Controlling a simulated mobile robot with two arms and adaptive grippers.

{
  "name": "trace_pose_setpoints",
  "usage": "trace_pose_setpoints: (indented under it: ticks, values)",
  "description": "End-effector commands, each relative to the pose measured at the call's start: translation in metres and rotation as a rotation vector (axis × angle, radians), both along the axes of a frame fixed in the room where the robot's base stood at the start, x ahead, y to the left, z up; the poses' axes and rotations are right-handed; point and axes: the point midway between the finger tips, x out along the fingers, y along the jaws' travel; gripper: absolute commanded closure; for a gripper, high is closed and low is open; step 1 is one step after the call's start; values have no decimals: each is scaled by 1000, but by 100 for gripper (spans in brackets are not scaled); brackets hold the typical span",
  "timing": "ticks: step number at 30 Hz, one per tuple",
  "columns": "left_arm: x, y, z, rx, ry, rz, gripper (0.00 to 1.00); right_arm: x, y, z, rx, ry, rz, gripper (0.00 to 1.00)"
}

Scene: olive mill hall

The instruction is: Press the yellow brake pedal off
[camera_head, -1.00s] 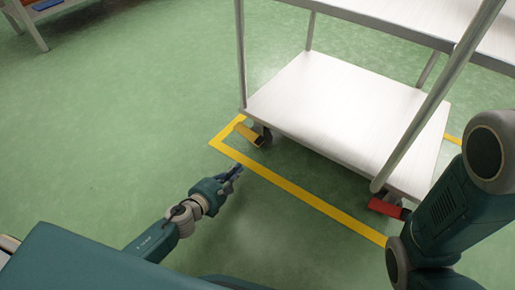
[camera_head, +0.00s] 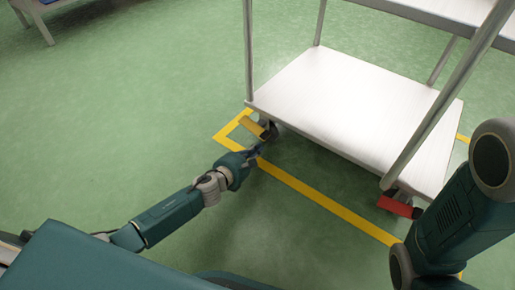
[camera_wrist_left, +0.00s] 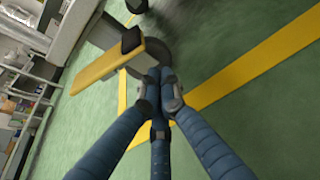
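The yellow brake pedal (camera_head: 251,127) sits at the caster on the near left corner of the trolley (camera_head: 345,105). In the left wrist view the pedal (camera_wrist_left: 108,66) is a long yellow bar with a dark block at its end, beside the dark caster wheel (camera_wrist_left: 150,58). My left gripper (camera_head: 257,152) is just in front of the pedal, close to the caster. In the wrist view its blue fingers (camera_wrist_left: 160,88) come together at the tips with nothing between them. I cannot tell whether they touch the pedal. My right gripper is not in view.
A red pedal (camera_head: 395,206) is at the trolley's near right corner, beside my right arm. Yellow floor tape (camera_head: 320,198) runs under and along the trolley. A trolley post (camera_head: 249,50) rises above the yellow pedal.

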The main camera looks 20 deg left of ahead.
Motion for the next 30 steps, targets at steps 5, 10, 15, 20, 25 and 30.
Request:
trace_pose_setpoints:
  ticks: [5,10,15,20,25,30]
  values:
    - [-1,-3,18,0,-3,0,100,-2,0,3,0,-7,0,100]
    - [-1,-4,20,0,-1,1,100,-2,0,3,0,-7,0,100]
    - [-1,-4,20,-1,-1,1,100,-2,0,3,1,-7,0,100]
    - [-2,-4,21,-8,2,1,100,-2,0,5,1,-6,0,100]
    - [-2,-5,23,-45,15,1,100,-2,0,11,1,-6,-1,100]
    - [-2,-6,24,-66,23,0,100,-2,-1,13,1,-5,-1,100]
